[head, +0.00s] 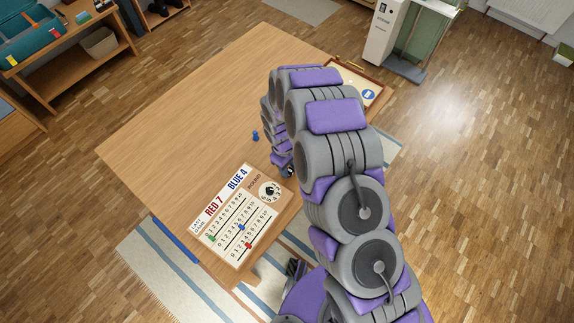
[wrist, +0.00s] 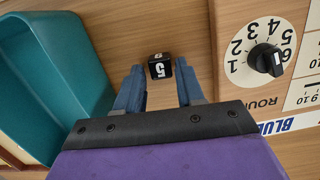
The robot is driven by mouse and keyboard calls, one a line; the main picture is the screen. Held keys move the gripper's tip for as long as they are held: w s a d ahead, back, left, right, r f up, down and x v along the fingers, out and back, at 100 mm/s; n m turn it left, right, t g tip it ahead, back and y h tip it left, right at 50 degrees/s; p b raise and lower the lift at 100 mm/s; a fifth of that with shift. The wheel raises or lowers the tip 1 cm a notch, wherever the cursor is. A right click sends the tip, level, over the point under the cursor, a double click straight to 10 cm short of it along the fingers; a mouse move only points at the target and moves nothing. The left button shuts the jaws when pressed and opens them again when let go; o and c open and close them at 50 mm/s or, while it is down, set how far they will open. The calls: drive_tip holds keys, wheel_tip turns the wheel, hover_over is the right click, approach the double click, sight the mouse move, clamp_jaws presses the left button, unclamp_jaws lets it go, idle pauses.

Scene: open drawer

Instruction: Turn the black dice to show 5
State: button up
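The black dice (wrist: 159,70) lies on the wooden table top in the wrist view. A white 5 shows on its face turned toward the wrist camera; a second face with a white mark too small to read shows along its far edge. My gripper (wrist: 160,78) is open, with one blue-grey finger on each side of the dice and visible gaps between the fingers and the dice. In the head view, my gripper (head: 287,170) is low over the table by the scoreboard, partly hidden by my arm. I cannot make out the dice there.
The scoreboard (head: 240,216) with a black round dial (wrist: 265,58) lies just right of the dice in the wrist view. A teal container (wrist: 62,75) stands at the left there. A blue piece (head: 255,136) stands on the table. The table's (head: 190,115) far left is clear.

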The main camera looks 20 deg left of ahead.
drive_tip(key=shift+o, duration=1.3)
drive_tip(key=shift+a, duration=0.15)
wheel_tip(320, 180, up, 17)
drive_tip(key=w+a+p, duration=0.1)
drive_tip(key=a+p, duration=0.1)
drive_tip(key=p, duration=0.1)
drive_tip(key=shift+a, duration=0.2)
